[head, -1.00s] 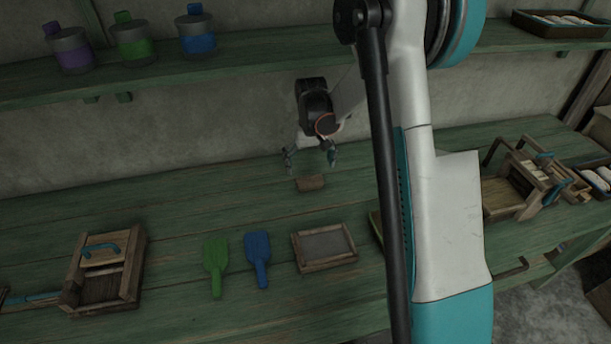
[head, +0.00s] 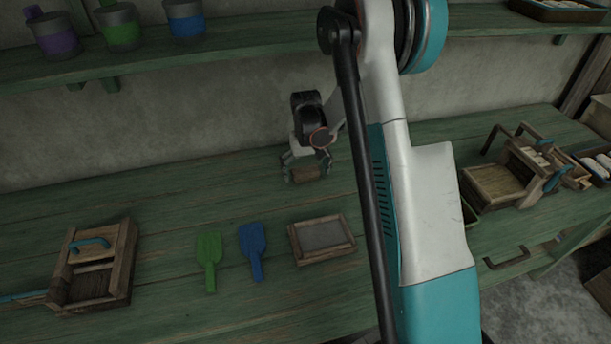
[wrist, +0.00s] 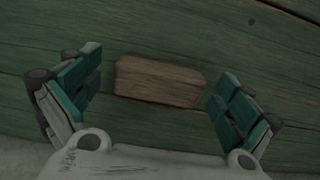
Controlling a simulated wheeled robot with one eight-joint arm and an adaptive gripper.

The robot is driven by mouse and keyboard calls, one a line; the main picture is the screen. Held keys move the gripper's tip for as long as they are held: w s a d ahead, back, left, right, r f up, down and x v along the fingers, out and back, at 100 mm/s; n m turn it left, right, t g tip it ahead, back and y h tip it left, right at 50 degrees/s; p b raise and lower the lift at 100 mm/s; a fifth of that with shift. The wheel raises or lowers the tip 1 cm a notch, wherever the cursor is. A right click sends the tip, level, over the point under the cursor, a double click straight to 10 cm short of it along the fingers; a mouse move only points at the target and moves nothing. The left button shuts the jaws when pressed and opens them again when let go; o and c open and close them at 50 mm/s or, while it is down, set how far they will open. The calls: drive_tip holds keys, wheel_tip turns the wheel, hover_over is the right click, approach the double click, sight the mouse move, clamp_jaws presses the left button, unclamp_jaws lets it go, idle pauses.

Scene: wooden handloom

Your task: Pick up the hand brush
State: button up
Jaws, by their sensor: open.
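The hand brush appears to be the small brown wooden block (head: 305,174) on the green table near the wall; no bristles show. In the wrist view its wooden top (wrist: 158,81) lies between my gripper's two fingers, with a gap at the left finger and a narrower one at the right. My gripper (head: 306,172) is low over it, open, with a finger on either side. In the wrist view my gripper (wrist: 158,95) holds nothing.
On the table stand a wooden frame box with a blue handle (head: 118,275), a green scoop (head: 209,262), a blue scoop (head: 253,250), a shallow framed tray (head: 346,221) and a wooden loom-like device (head: 484,190). A shelf with jars (head: 120,28) runs above. Table around the block is clear.

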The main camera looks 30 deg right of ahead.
sight(307, 173)
drive_tip(key=c, duration=1.2)
drive_tip(key=shift+o, duration=0.2)
drive_tip(key=shift+r, duration=0.15)
drive_tip(key=shift+s+r+p, duration=0.2)
drive_tip(key=shift+r+p, duration=0.3)
drive_tip(key=shift+p, duration=0.1)
drive_tip(key=r+p, duration=0.1)
drive_tip(key=r, duration=0.3)
drive_tip(key=r+p, duration=0.1)
drive_tip(key=r, duration=0.1)
drive_tip(key=shift+s+a+p, duration=0.1)
drive_tip(key=shift+s+p, duration=0.25)
drive_tip(key=shift+s, duration=0.05)
drive_tip(key=s+a+p, duration=0.1)
drive_tip(key=s, duration=0.5)
drive_tip(key=s+a, duration=0.1)
drive_tip(key=s, duration=0.5)
drive_tip(key=s+a+p, duration=0.1)
drive_tip(key=s, duration=0.5)
drive_tip(key=shift+s+a+f+p, duration=0.1)
drive_tip(key=shift+s+a+p, duration=0.1)
drive_tip(key=shift+a+p, duration=0.2)
drive_tip(key=shift+o, duration=0.7)
drive_tip(key=shift+w, duration=0.1)
